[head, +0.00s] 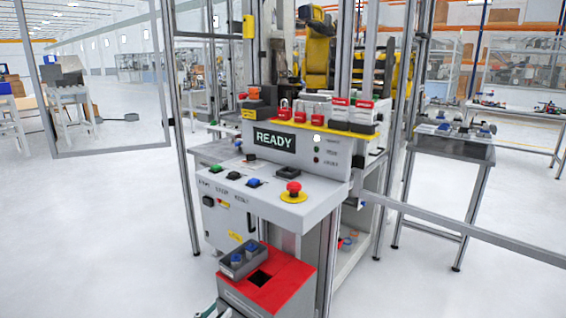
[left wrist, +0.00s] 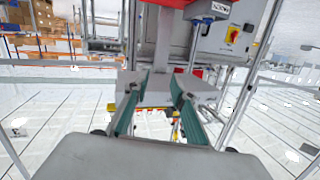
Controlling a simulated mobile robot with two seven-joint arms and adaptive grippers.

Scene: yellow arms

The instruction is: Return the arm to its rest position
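My left gripper (head: 216,311) only just shows at the bottom edge of the head view, beside the lower left corner of the red-topped grey box (head: 288,287). In the left wrist view, the two teal fingers of my left gripper (left wrist: 158,82) stand apart. I see nothing held between them; a pale grey surface lies beyond the tips. The rest of my left arm is out of the head view. My right gripper shows in neither view.
A workstation with a READY display (head: 275,140), a red emergency button (head: 293,188) and coloured push buttons stands ahead. A grey tray (head: 233,270) with blue-topped parts sits on the red top. A metal side table (head: 450,148) stands right. Open floor (head: 90,230) lies left.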

